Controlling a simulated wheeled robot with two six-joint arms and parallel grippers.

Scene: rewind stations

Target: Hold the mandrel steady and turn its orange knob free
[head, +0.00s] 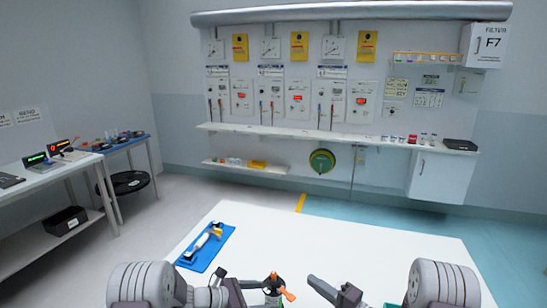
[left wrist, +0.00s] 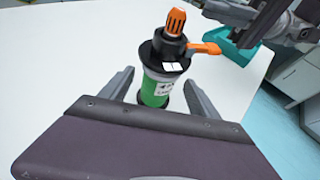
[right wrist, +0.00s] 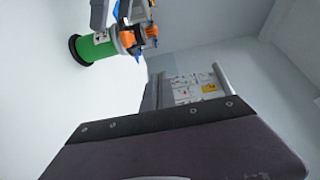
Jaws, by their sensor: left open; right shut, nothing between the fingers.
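The mandrel (left wrist: 157,88) stands upright on the white table, with a green body, a black top, an orange ribbed knob (left wrist: 174,23) and an orange side lever (left wrist: 205,47). In the head view the knob (head: 274,276) shows at the bottom centre. My left gripper (left wrist: 158,84) is open, with a finger on each side of the green body; I cannot tell whether they touch it. My right gripper (head: 337,290) is shut and empty, to the right of the mandrel.
A blue mat (head: 211,258) with a white and orange tool (head: 203,241) lies at the table's left. A teal tray (left wrist: 238,45) is at the right. The middle and back right of the white table (head: 350,240) are clear. A wall station with a shelf (head: 330,135) stands behind.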

